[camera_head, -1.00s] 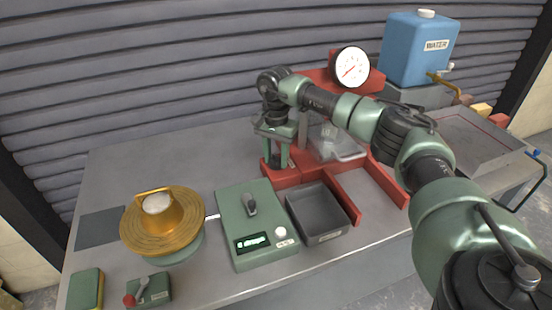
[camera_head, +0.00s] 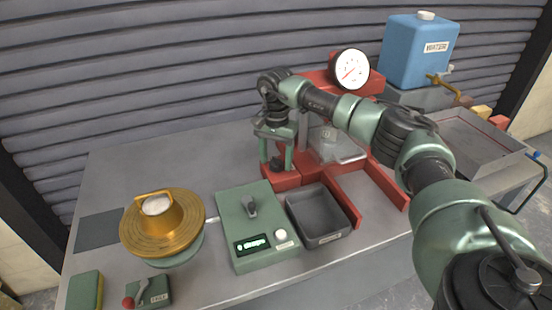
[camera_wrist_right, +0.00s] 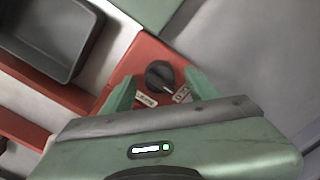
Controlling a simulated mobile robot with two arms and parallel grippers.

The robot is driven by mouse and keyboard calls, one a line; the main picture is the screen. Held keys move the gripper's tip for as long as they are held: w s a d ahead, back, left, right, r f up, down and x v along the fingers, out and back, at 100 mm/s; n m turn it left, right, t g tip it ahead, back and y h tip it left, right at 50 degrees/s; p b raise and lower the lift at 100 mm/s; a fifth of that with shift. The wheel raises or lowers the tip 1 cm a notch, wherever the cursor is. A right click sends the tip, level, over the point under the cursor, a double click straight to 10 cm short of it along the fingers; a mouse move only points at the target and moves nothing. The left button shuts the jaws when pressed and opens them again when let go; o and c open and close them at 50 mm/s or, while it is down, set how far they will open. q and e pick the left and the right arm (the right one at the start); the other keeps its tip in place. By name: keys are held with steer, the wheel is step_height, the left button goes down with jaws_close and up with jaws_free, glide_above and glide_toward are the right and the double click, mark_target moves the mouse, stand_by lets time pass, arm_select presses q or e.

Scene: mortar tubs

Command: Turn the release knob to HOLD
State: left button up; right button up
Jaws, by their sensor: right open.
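The release knob is a small black knob (camera_wrist_right: 160,74) on a red base, seen in the right wrist view. A light mark shows on its upper right side. Two small pale labels sit beside it, one at lower left and one at lower right; I cannot read them surely. My right gripper (camera_wrist_right: 160,92) is open, with one green finger on each side of the knob and a gap to both. In the head view my right gripper (camera_head: 276,155) points down over the red base, with the dark knob (camera_head: 277,164) low between its fingers. My left gripper is out of view.
A grey tray (camera_head: 320,212) lies in front of the red frame. A green box (camera_head: 258,225) with a display and a gold-topped device (camera_head: 160,225) stand to its left. A round dial (camera_head: 350,69) and a blue water tank (camera_head: 418,50) are behind. The table's back left is clear.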

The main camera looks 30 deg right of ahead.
mark_target(276, 160)
step_height(276, 160, up, 8)
steer(key=shift+f+b, duration=0.15)
steer(key=shift+b, duration=0.45)
